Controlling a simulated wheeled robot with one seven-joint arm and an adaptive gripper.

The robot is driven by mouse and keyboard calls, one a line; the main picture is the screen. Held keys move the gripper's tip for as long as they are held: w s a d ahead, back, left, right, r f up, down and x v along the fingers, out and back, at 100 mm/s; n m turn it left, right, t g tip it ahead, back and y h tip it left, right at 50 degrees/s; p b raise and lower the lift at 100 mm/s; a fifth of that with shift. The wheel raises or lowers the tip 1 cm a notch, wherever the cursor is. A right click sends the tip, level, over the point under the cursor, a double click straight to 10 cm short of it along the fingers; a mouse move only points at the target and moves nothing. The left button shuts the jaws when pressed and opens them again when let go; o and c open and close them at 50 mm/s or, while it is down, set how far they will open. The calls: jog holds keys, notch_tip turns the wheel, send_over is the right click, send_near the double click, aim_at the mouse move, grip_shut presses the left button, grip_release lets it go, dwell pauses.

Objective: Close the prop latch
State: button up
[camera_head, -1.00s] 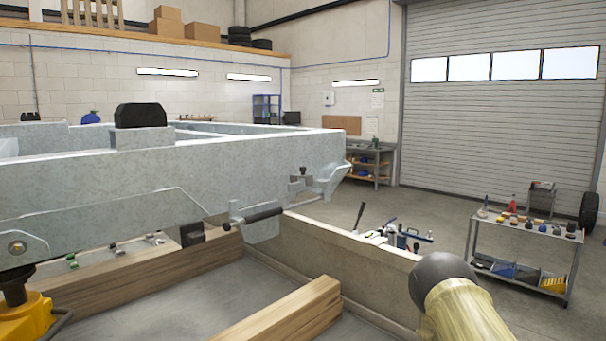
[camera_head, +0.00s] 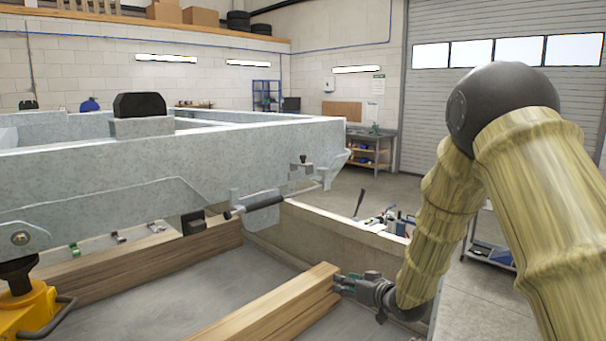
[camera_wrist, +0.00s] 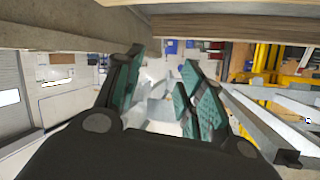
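The galvanised trailer frame (camera_head: 140,160) fills the left and middle of the head view. At its side is a metal plate with a rod-like black-gripped handle (camera_head: 265,203), and a small bracket with a dark knob (camera_head: 302,160) sits to its right; I cannot tell for certain which part is the prop latch, or whether it is shut.
Wooden beams (camera_head: 265,310) lie in the foreground, one close beside my gripper. A low pale wall (camera_head: 325,238) runs behind it. A yellow jack (camera_head: 22,312) stands at lower left. A workbench (camera_head: 372,150) is at the back. Open floor lies at right, partly hidden by my arm.

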jog(key=w+a+r+n+t+y, duration=0.1)
jog(key=w+a+r+n+y, duration=0.15)
jog(key=r, duration=0.75)
jog(key=w+a+r+n+y, duration=0.1)
jog(key=w+r, duration=0.2)
jog(key=r, duration=0.8)
jog(key=n+y, duration=0.2)
send_near(303, 157)
jog(key=w, duration=0.1)
jog(key=p+x, duration=0.5)
jog(key=x, duration=0.5)
jog(key=shift+f, duration=0.1)
grip_shut()
